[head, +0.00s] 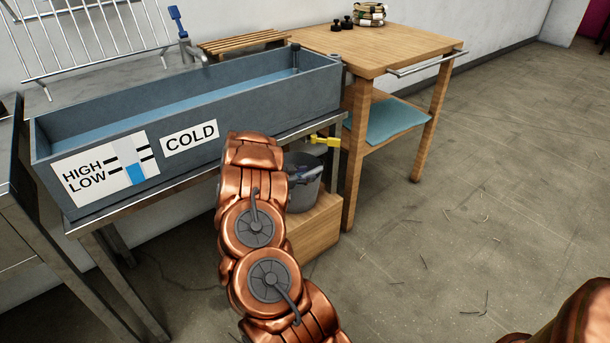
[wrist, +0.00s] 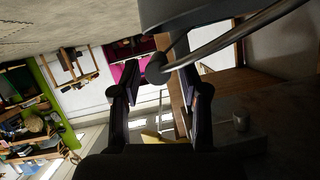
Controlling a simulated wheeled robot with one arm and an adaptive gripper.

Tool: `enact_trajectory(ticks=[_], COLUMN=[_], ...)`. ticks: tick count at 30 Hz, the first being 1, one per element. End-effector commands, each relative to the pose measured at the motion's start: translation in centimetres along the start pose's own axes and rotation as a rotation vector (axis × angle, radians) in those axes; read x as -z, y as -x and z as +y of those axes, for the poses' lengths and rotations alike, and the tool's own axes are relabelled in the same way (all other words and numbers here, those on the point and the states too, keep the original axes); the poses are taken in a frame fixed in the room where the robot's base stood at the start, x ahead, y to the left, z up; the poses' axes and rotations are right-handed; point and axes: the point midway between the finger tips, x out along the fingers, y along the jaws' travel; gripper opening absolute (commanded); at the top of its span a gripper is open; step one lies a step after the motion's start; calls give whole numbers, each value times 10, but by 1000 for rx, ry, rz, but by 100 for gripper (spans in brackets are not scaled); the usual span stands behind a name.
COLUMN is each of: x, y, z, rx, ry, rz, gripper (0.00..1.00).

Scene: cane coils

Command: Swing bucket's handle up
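The grey bucket (head: 304,196) stands on a wooden box under the sink, partly hidden behind my copper arm in the head view. In the wrist view its dark side (wrist: 185,12) fills the top. The bucket's handle (wrist: 232,40) is a curved grey band running from the upper right down to a dark rounded part between my fingers. My gripper (wrist: 158,88) has its two fingers apart, one on each side of that part, with gaps visible. In the head view my gripper is mostly hidden by the arm, beside the bucket.
The long grey sink (head: 250,100) overhangs the bucket closely. A yellow valve handle (head: 325,141) juts out just above it. The wooden box (head: 315,228) supports the bucket. A wooden table (head: 410,50) stands to the right. The floor (head: 470,220) at right is open.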

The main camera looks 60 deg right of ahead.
Motion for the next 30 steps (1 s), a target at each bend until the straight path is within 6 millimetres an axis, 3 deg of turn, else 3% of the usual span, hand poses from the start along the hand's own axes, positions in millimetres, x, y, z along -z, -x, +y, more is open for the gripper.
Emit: enact_trajectory(ticks=[8,13,24,30], x=[0,-1,-1,0], y=[0,12,81,108], z=[0,0,-1,-1], rx=[-1,1,3,1], ry=[0,0,0,-2], rz=[-1,-3,-3,-2], gripper=[46,46,46,46])
